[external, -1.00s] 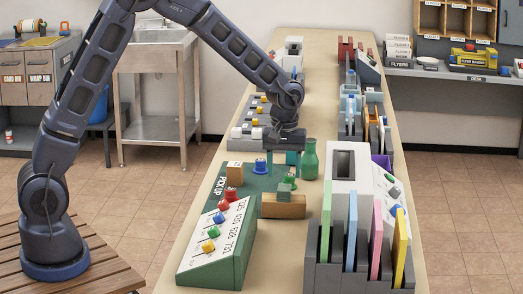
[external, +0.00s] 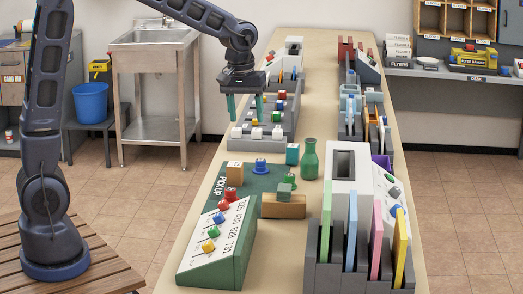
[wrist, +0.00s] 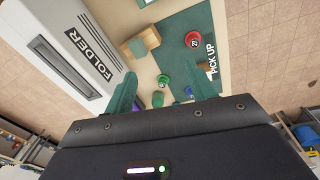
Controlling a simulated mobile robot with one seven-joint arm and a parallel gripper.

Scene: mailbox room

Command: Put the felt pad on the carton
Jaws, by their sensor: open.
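A tan box (external: 284,206), which looks like the carton, lies at the right end of the green PICK UP mat (external: 262,178). A small muted-green block (external: 284,191), which may be the felt pad, rests on top of it. In the wrist view the tan box (wrist: 136,46) and green block (wrist: 149,38) show near the top, beyond the fingers. My gripper (external: 245,107) is open and empty, with green fingers pointing down. It is raised above the table's left edge, behind and left of the box. The fingers (wrist: 165,92) are also well apart in the wrist view.
A sloped button panel (external: 217,240) is in front, and the white folder machine (external: 350,170) stands to the right.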

